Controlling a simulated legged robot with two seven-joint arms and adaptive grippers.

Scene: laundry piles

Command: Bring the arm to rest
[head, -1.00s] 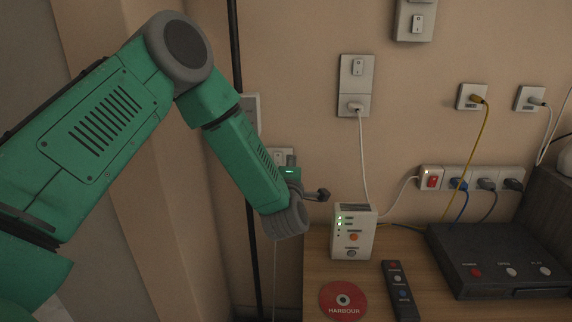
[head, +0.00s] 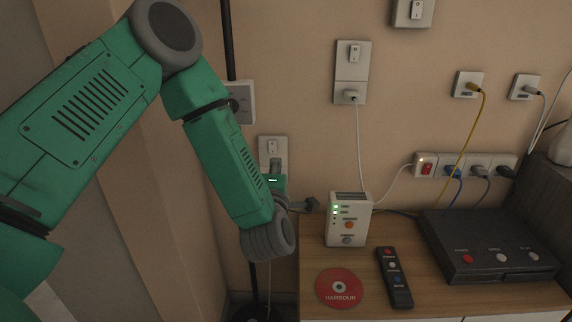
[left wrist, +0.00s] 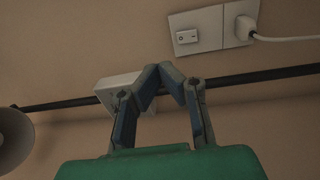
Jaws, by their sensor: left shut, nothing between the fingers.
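My left arm reaches in from the left in the head view, its forearm sloping down toward the wall. My left gripper (head: 311,204) is just left of the white box with green lights, above the left end of the wooden top. In the left wrist view my left gripper (left wrist: 160,72) shows its two fingers meeting at the tips, with nothing between them. It is shut and empty. The wrist hides part of the wall behind it. My right gripper is in neither view.
A black pole (head: 229,45) stands behind my arm. Cables run from wall sockets and a power strip (head: 436,160).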

